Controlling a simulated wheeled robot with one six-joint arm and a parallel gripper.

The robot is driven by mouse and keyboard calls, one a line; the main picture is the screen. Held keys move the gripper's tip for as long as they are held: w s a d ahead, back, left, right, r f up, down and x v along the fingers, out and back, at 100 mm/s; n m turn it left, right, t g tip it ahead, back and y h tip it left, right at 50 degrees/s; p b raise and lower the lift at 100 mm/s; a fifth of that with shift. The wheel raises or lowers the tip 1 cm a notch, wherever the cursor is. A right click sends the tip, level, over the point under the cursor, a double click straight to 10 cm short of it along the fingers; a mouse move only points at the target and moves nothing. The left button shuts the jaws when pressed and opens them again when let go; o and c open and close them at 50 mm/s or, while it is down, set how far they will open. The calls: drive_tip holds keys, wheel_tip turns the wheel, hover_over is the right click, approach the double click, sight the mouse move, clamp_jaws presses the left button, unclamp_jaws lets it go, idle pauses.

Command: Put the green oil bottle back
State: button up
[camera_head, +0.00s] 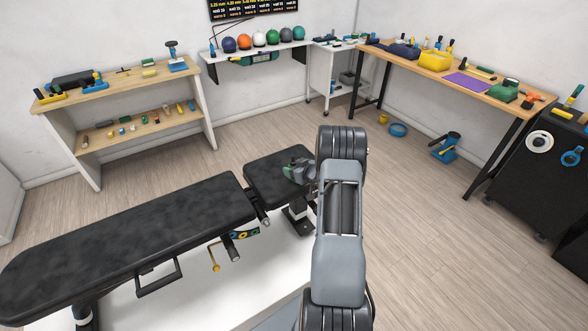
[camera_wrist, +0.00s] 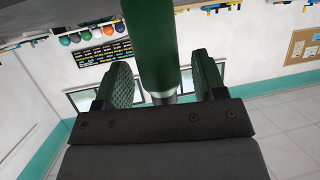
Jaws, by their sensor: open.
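The green oil bottle (camera_wrist: 152,40) shows in the wrist view as a dark green cylinder with a pale, silvery end, running in from the top edge. My gripper (camera_wrist: 160,66) is open, with one green-padded finger on each side of the bottle. A gap shows between the bottle and each finger. In the head view, my gripper (camera_head: 294,170) is low over the small black pad of the bench (camera_head: 262,178). Green shows there, but I cannot tell bottle from finger pads. The bottle's far end is out of the wrist view.
A two-level wooden shelf (camera_head: 130,87) with small items stands at the back left. A wall shelf (camera_head: 262,49) holds coloured balls. A wooden workbench (camera_head: 455,73) with a yellow bag (camera_head: 435,60) is at the right, beside a black cabinet (camera_head: 530,160). The wooden floor between is mostly clear.

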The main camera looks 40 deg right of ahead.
drive_tip(key=shift+r, duration=0.1)
drive_tip(key=b+v, duration=0.2)
drive_tip(key=v, duration=1.1)
drive_tip(key=w+a+r+m+g+h, duration=0.1)
drive_tip(key=w+a+r+g+h, duration=0.15)
drive_tip(key=a+r+h, duration=0.7)
drive_tip(key=s+a+r+g+y, duration=0.2)
drive_tip(key=s+a+g+y, duration=0.1)
drive_tip(key=s+a, duration=0.6)
drive_tip(key=s+a+r+g+y, duration=0.3)
drive_tip(key=s+a+y, duration=0.2)
drive_tip(key=s+a, duration=0.4)
drive_tip(key=shift+a+r, duration=0.35)
drive_tip(key=shift+a, duration=0.5)
